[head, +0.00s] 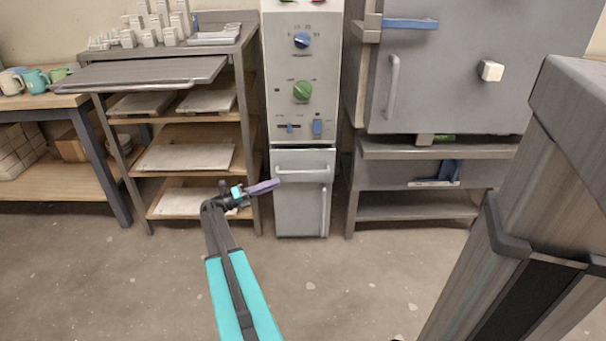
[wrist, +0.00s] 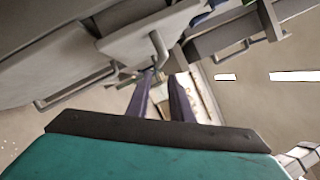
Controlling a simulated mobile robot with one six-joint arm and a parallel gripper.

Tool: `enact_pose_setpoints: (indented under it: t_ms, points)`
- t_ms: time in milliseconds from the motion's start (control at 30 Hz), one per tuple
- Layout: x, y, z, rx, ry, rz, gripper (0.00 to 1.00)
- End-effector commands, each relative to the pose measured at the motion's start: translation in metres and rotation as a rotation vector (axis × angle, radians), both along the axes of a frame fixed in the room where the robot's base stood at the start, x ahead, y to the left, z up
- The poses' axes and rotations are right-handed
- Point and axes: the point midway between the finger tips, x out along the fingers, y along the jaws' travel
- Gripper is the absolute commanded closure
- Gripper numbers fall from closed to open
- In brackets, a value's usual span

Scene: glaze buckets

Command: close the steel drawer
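Two things could be the steel drawer, and I cannot tell which is meant. One is a grey drawer front (head: 303,166) with a horizontal bar handle, below the knob panel of the narrow middle cabinet; a dark gap shows along its top edge. The other is a wide, flat grey slab (head: 150,70) with a front bar, sticking out from the steel table at left. My gripper (head: 265,187) is low in front of the middle cabinet, near its left edge. In the wrist view, its two purple fingers (wrist: 161,85) are apart, with nothing clearly held between them.
A steel table (head: 215,42) bears white blocks, with wooden shelves below. A large grey cabinet (head: 450,80) with a vertical handle stands at right above an open stand (head: 430,152). A workbench (head: 40,101) with mugs is at far left. The floor (head: 370,285) in front is clear.

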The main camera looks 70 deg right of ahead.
Motion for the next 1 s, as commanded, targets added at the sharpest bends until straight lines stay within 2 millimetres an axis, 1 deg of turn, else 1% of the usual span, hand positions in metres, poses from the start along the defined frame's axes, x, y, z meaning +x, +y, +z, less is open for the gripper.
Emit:
enact_pose_setpoints:
  t_ms: [167, 800, 1000]
  points:
    - [-0.015, -0.012, 0.002, -0.001, -0.001, -0.001, 0.80]
    - [-0.082, -0.068, 0.020, -0.001, -0.001, -0.001, 0.80]
    - [-0.094, -0.079, 0.025, 0.000, 0.000, 0.000, 0.80]
